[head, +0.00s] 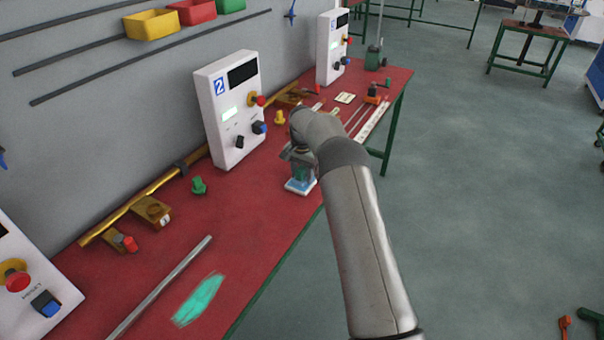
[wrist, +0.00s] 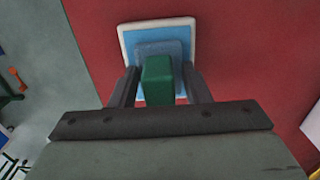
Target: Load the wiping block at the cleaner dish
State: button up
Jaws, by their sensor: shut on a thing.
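The wiping block (wrist: 158,80) has a green grip and a blue-grey pad. My gripper (wrist: 160,72) is shut on the green grip, with one finger on each side. The cleaner dish (wrist: 128,42), light blue with a pale rim, lies on the red bench under the block. In the head view the dish (head: 293,187) is near the bench's front edge, with my gripper (head: 301,168) directly above it. The pad overlaps the dish's blue area in the wrist view. I cannot tell whether it touches the dish.
A green smear (head: 198,300) marks the red bench (head: 255,235) at the near end, beside a grey rod (head: 160,288). White control box 2 (head: 232,110) stands behind the dish. A green knob (head: 198,186) and brass pipe fittings (head: 152,211) are farther left.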

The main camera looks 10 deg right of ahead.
aim_at(302, 167)
jog(key=shift+r+p, duration=1.8)
jog(key=shift+r, duration=1.7)
